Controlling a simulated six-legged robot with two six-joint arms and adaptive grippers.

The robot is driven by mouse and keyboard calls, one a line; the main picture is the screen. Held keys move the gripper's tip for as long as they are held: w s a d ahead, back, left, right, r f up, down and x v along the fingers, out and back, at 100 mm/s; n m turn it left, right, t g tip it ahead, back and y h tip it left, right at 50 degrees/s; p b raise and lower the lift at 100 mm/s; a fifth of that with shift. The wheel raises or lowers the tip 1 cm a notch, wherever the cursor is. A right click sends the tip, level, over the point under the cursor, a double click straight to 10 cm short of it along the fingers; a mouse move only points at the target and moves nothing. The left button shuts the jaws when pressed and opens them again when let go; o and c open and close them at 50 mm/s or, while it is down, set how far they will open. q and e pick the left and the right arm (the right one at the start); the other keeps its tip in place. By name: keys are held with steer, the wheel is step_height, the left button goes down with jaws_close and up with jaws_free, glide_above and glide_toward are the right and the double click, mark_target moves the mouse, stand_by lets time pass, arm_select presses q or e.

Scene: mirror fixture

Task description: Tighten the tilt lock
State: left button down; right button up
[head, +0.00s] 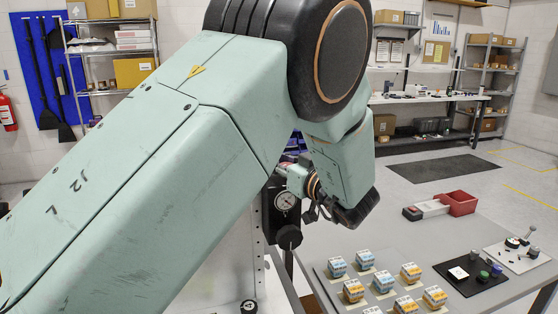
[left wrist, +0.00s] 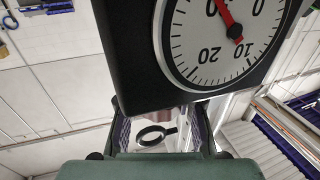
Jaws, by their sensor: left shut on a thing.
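My left gripper (head: 286,163) is mostly hidden behind my own arm in the head view, beside the dark fixture (head: 268,222). A round white dial (head: 286,201) is on the fixture, with a black round knob (head: 289,237) below it. In the left wrist view the tilt dial (left wrist: 235,45) with a red needle fills the top. Below it, the fingers of my left gripper (left wrist: 160,130) are shut on a part I take to be the tilt lock; the contact is mostly hidden. A dark ring (left wrist: 155,134) shows between the fingers. My right gripper is not in view.
Shelves and a workbench stand behind.

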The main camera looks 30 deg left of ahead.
arm_select(q)
steer(key=shift+f, duration=0.25)
steer(key=c, duration=1.6)
jaws_free()
steer(key=shift+o, duration=1.1)
steer(key=shift+a, duration=0.25)
steer(key=shift+d+r, duration=0.15)
steer(key=shift+r, duration=0.4)
step_height(320, 180, up, 9)
steer(key=shift+w, duration=0.1)
